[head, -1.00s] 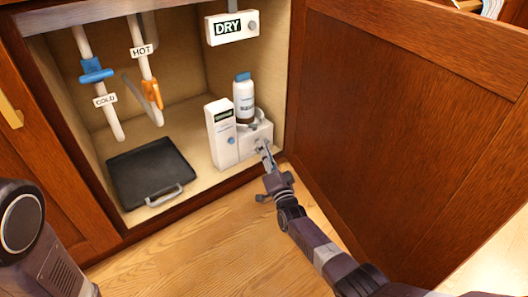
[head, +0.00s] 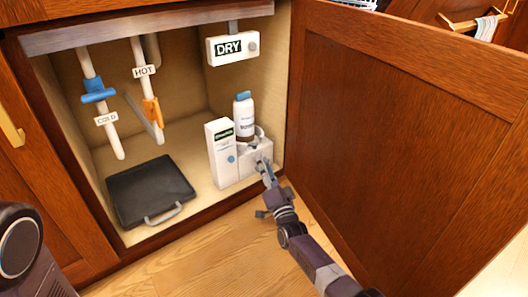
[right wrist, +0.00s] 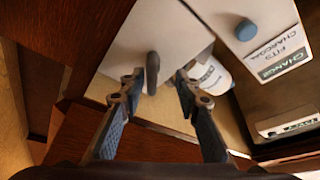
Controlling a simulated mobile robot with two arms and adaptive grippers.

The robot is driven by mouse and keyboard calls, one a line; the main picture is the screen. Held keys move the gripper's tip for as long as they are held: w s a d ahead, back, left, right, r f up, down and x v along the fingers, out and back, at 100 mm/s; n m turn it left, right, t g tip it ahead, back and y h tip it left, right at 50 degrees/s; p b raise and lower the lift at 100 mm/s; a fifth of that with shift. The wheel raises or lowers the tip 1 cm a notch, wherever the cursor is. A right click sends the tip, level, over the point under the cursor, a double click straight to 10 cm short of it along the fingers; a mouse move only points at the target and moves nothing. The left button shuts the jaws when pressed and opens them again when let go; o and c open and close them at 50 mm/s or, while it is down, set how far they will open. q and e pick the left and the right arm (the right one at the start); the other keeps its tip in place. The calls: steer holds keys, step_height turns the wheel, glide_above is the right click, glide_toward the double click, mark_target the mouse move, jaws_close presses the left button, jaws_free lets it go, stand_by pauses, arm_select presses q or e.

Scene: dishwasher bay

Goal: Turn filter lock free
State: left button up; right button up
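The white filter unit (head: 222,157) stands on the cabinet floor with a blue button on its front. A white bottle with a blue cap (head: 244,115) sits in its right part. A small dark knob, the apparent filter lock (right wrist: 152,72), sticks out of the white face in the right wrist view. My right gripper (head: 264,164) is at the lower right part of the unit. In the right wrist view its fingers (right wrist: 157,80) are apart, one on each side of the knob, with gaps visible. My left gripper is out of view.
A black tray with a handle (head: 150,190) lies on the cabinet floor at left. COLD (head: 98,90) and HOT (head: 152,110) pipes with valves hang behind. A DRY box (head: 232,48) is mounted above. The open wooden door (head: 400,140) stands close to my right arm.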

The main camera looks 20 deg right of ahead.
step_height(320, 180, up, 9)
stand_by(0.4)
steer(key=shift+f, duration=0.15)
